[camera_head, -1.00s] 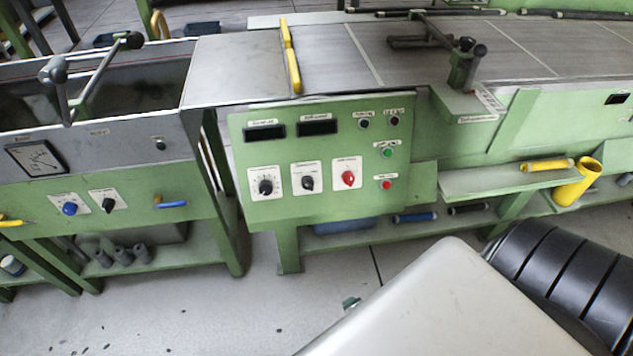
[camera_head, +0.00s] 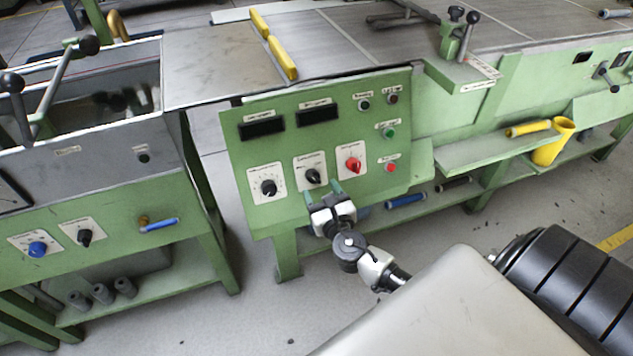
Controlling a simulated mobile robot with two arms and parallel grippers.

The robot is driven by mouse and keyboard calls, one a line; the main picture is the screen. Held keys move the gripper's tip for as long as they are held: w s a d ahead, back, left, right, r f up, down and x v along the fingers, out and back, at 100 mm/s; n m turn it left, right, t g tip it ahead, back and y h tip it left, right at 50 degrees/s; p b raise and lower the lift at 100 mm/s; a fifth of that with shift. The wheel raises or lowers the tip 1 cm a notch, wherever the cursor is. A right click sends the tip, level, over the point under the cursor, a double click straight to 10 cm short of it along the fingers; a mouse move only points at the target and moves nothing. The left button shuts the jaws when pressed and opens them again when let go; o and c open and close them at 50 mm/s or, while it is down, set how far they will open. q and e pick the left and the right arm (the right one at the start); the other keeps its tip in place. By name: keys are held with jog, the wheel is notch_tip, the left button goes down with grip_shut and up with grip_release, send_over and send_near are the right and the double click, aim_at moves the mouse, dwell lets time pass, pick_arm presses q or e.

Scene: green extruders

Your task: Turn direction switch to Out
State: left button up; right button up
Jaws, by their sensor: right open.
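A green control panel (camera_head: 232,150) on the middle machine carries three knobs on white plates: a black one (camera_head: 268,188) at left, a black one (camera_head: 313,176) in the middle and a red one (camera_head: 353,165) at right. Their labels are too small to read, so I cannot tell which is the direction switch. My right gripper (camera_head: 322,190) is open, with its fingertips just below the middle black knob; I cannot tell if they touch it. Nothing shows between the fingers. My left gripper is not in view.
Green and red push buttons (camera_head: 390,132) sit right of the knobs. A blue knob (camera_head: 37,249), another black knob (camera_head: 84,237) and a blue-handled valve (camera_head: 162,225) are on the left machine. A shelf with a yellow cup (camera_head: 551,143) juts out at right.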

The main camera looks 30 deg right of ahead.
aim_at(315, 181)
jog(key=shift+x, duration=1.75)
jog(key=shift+a, duration=0.1)
jog(key=c, duration=0.9)
